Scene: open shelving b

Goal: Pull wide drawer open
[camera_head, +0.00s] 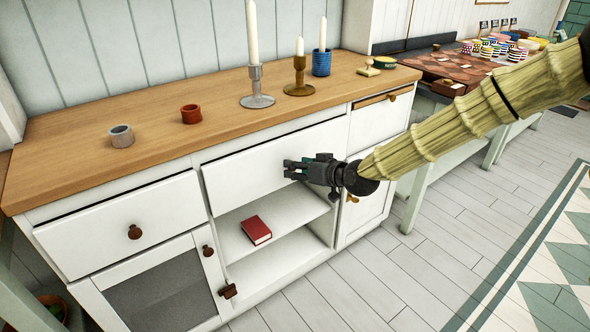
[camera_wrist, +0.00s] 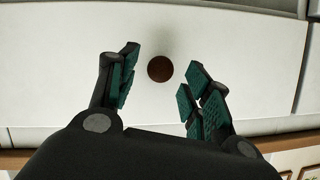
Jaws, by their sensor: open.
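The wide drawer (camera_head: 243,172) is the white front in the middle of the cabinet, above an open shelf. It looks shut or nearly so. Its round brown knob (camera_wrist: 160,68) shows in the wrist view, between and just beyond my fingertips. In the head view my gripper hides the knob. My gripper (camera_head: 290,169) is in front of the drawer's right half. In the wrist view its fingers (camera_wrist: 160,80) are spread apart, one on each side of the knob, with gaps on both sides. I cannot tell the exact depth between fingertips and drawer front.
A red book (camera_head: 256,230) lies on the open shelf below. Candlesticks (camera_head: 257,100), a blue cup (camera_head: 321,62) and small pots (camera_head: 191,114) stand on the wooden top (camera_head: 160,135). A left drawer (camera_head: 125,225) and cabinet doors flank it. The floor in front is clear.

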